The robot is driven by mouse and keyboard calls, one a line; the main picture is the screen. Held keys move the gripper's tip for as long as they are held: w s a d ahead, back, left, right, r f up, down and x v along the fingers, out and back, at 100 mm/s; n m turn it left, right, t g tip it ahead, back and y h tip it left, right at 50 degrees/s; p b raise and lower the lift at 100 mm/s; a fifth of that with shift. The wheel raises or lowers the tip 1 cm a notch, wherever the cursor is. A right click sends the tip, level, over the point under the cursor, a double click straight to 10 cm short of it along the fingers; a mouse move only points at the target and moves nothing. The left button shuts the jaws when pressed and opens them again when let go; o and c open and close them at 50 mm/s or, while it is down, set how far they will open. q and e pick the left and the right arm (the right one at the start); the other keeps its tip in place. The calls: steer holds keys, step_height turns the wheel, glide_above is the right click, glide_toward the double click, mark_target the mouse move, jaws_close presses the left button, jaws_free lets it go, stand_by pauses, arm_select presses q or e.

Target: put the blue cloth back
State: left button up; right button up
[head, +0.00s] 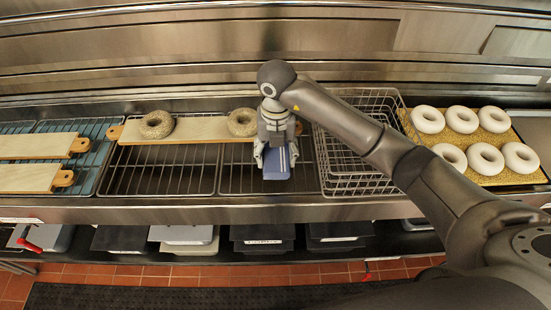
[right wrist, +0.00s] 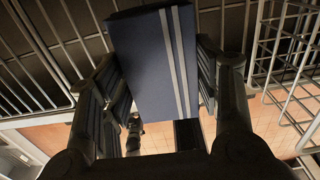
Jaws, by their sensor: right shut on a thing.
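A folded blue cloth (head: 277,165) with pale stripes is held in my right gripper (head: 274,158). In the right wrist view the cloth (right wrist: 152,65) sits between the two fingers of my right gripper (right wrist: 155,95), which are shut on it. In the head view the cloth is over the wire rack, just in front of a wooden board and left of the wire basket. I cannot tell whether it touches the rack. My left gripper is not in view.
The wooden board (head: 196,131) carries two seeded bagels. A wire basket (head: 352,150) stands to the right, and a seeded tray (head: 488,173) holds several pale bagels. More boards (head: 30,146) lie at the left. The wire rack (head: 160,180) has bare room in front of the board.

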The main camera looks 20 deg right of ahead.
mark_target(276, 161)
steer(key=shift+w+f, duration=0.2)
steer(key=shift+f, duration=0.1)
step_height(276, 161, down, 2)
steer(key=shift+f+p, duration=0.1)
steer(key=shift+p, duration=0.8)
steer(key=shift+f, duration=0.45)
steer(key=o, duration=1)
steer(key=shift+r, duration=0.1)
steer(key=shift+w+r, duration=0.1)
steer(key=shift+r, duration=0.2)
step_height(276, 161, up, 11)
steer(key=shift+r+b, duration=0.15)
steer(key=shift+b, duration=1.05)
